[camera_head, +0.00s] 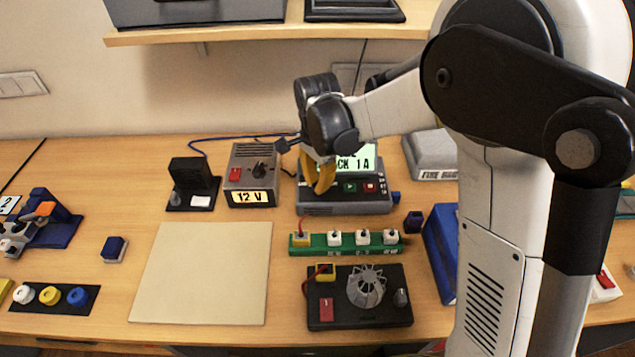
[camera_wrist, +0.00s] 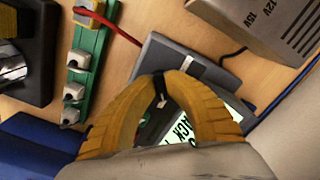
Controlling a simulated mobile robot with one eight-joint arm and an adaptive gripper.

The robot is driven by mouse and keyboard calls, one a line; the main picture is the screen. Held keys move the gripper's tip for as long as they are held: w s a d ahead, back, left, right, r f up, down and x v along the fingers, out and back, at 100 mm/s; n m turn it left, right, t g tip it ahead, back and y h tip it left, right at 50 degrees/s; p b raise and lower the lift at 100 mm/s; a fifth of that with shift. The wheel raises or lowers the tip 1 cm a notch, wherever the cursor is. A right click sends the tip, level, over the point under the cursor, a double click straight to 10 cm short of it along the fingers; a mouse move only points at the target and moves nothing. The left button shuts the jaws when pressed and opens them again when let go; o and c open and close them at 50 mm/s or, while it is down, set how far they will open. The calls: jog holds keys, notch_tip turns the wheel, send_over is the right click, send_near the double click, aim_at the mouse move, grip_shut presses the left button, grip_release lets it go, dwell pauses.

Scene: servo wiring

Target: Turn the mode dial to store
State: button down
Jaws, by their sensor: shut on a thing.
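A grey console (camera_head: 345,207) with a lit green screen (camera_head: 357,161) stands at the back middle; part of the screen text reads "CK 1 A". A green and a red button show on its face. My gripper (camera_head: 320,190) is over the left part of the console, its yellow fingers pointing down. In the wrist view the fingertips (camera_wrist: 160,100) close on a small black knob, which seems to be the mode dial (camera_wrist: 159,84). Most of the dial is hidden by the fingers, and its pointer setting and labels cannot be read.
A 12 V supply (camera_head: 253,176) stands left of the console. A green strip with several white connectors (camera_head: 333,242) lies in front of it, then a black fan board (camera_head: 360,312). A blue box (camera_head: 440,253) is at right. A bare beige mat (camera_head: 200,275) lies at left.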

aim_at(317, 183)
jog(key=shift+m, duration=0.6)
jog(key=c, duration=1.4)
grip_release()
jog(key=shift+c, duration=0.2)
jog(key=shift+r, duration=0.1)
notch_tip(317, 183, up, 12)
